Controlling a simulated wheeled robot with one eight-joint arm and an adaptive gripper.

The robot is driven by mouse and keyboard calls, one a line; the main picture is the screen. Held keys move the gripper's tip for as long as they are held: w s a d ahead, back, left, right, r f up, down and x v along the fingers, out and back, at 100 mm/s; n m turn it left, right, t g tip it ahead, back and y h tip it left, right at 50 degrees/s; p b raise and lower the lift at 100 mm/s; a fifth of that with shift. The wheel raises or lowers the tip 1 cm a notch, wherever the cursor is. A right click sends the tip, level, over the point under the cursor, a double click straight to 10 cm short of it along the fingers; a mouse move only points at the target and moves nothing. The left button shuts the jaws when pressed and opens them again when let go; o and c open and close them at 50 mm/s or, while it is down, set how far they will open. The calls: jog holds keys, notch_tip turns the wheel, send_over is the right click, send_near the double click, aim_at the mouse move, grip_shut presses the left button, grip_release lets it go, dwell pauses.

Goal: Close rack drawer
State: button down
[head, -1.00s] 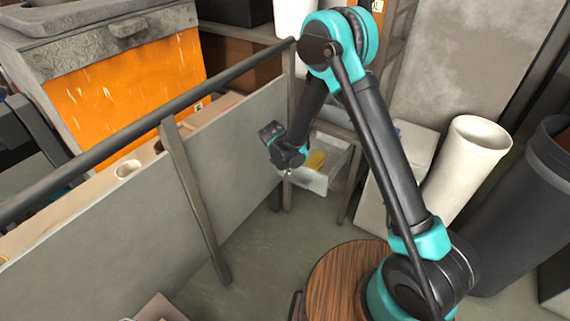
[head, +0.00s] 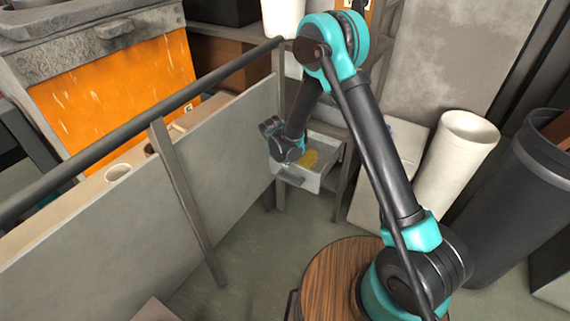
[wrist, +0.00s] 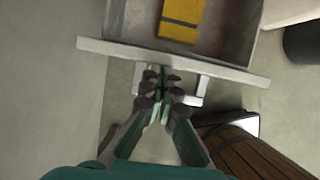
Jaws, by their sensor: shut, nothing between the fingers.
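The rack drawer (head: 307,184) is pulled out from the rack (head: 342,185) and shows its open top. A yellow block with a dark band (wrist: 181,18) lies inside it; the yellow also shows in the head view (head: 309,158). In the wrist view the drawer's pale front panel (wrist: 232,67) runs across the picture, with a bar handle (wrist: 203,88) on its near side. My gripper (wrist: 161,80) is shut and empty in front of that panel, beside the handle's middle. I cannot tell whether it touches. In the head view my wrist hides the fingertips.
A grey barrier panel (head: 215,160) with a dark rail (head: 150,120) stands left of the drawer. A white bin (head: 458,160) and a dark bin (head: 520,205) stand to the right. Open floor (head: 255,245) lies in front.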

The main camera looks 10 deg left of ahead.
jog(key=w+d, duration=0.4)
jog(key=w, duration=0.7)
jog(key=w+d, duration=0.4)
jog(key=w, duration=0.7)
jog(key=shift+w+d, duration=0.15)
jog(key=shift+w, duration=0.25)
jog(key=shift+r, duration=0.1)
